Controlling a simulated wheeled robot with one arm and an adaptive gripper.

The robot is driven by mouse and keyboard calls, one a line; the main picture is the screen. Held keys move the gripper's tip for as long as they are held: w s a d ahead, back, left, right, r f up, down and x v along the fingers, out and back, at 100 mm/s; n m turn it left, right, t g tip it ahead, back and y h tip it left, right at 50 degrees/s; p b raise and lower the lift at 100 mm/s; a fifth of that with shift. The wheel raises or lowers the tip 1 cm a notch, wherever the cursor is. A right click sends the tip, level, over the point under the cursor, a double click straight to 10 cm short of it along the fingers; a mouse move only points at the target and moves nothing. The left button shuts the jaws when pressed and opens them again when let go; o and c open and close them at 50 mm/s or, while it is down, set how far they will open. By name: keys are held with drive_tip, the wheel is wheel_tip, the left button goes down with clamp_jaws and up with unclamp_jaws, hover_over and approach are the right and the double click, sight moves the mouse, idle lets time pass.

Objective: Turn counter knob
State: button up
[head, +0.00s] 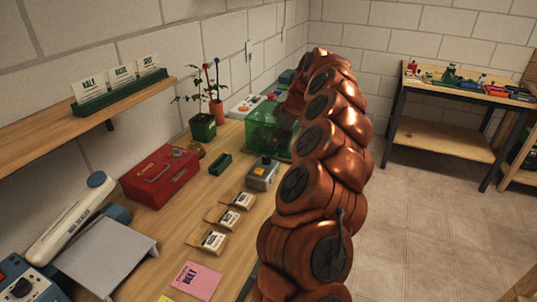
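A blue device (15,268) with a black knob (21,287) stands at the bottom left corner of the head view, and the frame cuts it off. It looks like the counter, but I cannot read a label on it. My copper-coloured arm reaches over the right side of the bench. My gripper (285,122) is mostly hidden by the arm and shows only as a dark shape by the green translucent box (260,130) towards the back. It is far from the knob. I cannot see its fingertips or whether it holds anything.
On the bench are a bag sealer (72,219), a grey plate (108,255), a red toolbox (160,178), a grey box with a button (262,174), small labelled packets (225,217), a pink card (192,281) and potted plants (203,127). A shelf (45,142) overhangs the left side.

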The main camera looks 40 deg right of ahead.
sight(267, 157)
drive_tip(key=p+x, duration=0.2)
drive_tip(key=x, duration=0.5)
drive_tip(key=shift+c, duration=0.2)
drive_tip(key=shift+a, duration=0.1)
clamp_jaws()
